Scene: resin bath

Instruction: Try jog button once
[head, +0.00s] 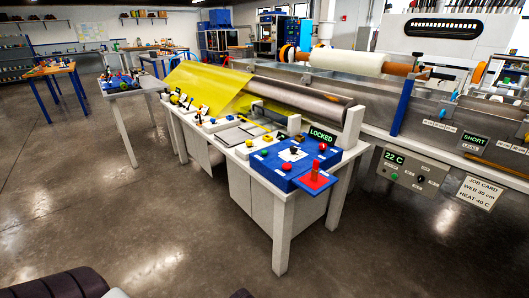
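A blue control box (278,175) sits on the near end of a white bench. A dark sign (321,135) behind the box reads LOCKED in green. Neither of my grippers is in view.
A yellow sheet (207,85) leads to a grey roller (300,92) on the white bench (285,200). A metal bath (435,119) stands behind; its display (394,158) reads 22 C. A job card (476,192) reads web 30 cm, heat 40 C. The floor (150,220) in front is clear.

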